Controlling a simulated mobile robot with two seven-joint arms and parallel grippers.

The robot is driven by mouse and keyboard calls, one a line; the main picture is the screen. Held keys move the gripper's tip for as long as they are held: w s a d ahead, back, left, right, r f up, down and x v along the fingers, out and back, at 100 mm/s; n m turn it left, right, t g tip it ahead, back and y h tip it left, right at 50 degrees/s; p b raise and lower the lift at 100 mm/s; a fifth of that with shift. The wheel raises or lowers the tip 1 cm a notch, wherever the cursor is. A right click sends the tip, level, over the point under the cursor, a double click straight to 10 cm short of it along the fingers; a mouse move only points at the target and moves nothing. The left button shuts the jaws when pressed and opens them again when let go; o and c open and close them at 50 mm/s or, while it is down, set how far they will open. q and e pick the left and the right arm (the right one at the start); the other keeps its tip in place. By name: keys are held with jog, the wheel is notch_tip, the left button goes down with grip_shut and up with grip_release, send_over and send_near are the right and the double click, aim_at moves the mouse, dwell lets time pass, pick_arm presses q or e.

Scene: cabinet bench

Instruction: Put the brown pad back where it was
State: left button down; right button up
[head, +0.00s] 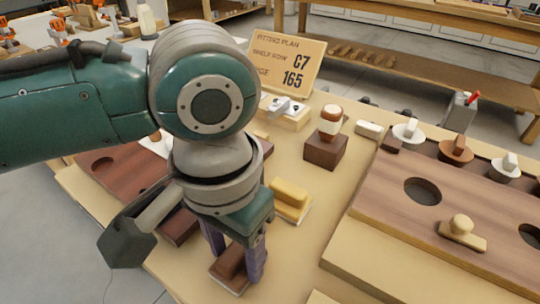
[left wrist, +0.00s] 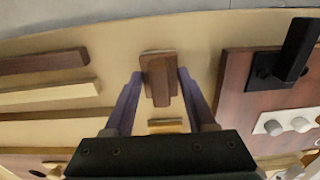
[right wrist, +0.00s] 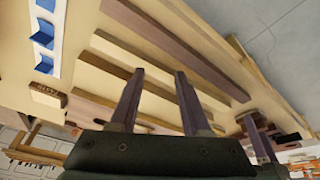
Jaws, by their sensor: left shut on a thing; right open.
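The brown pad (head: 231,266) is a dark brown block with a raised grip on a pale base, low on the bench near its front edge. My left gripper (head: 236,262) points down and is shut on the pad's grip. In the left wrist view the brown pad (left wrist: 158,76) lies between the two purple fingers (left wrist: 158,82). Whether it touches the bench is hard to tell. My right gripper (right wrist: 157,88) is open and empty in the right wrist view, over long wooden strips. It is not in the head view.
A yellow pad (head: 290,198) lies just behind the brown one. A dark block with a white-and-brown piece (head: 329,128) stands farther back. A sign (head: 287,64) is at the rear. A wooden board with round holes (head: 455,205) fills the right; a reddish board (head: 103,172) lies left.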

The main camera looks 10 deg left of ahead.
aim_at(235, 251)
pick_arm(q)
jog(key=shift+f, duration=0.1)
jog(key=shift+c, duration=1.1)
grip_release()
notch_tip(235, 251, up, 12)
jog(key=p, duration=0.4)
jog(key=s+d+f+t+h, duration=0.1)
jog(key=s+d+f+h, duration=0.15)
jog(key=s+d, duration=0.2)
jog(key=s+a+f+n+t+y, duration=0.1)
jog(key=s+a, duration=0.2)
jog(key=a, duration=0.4)
jog(key=s+a+f+n+t+y, duration=0.1)
jog(key=s+a, duration=0.3)
jog(key=a, duration=0.2)
jog(key=shift+s+a+t, duration=0.2)
jog(key=shift+a+t, duration=0.1)
jog(key=shift+a, duration=0.1)
pick_arm(e)
notch_tip(235, 251, up, 4)
jog(key=shift+f, duration=0.15)
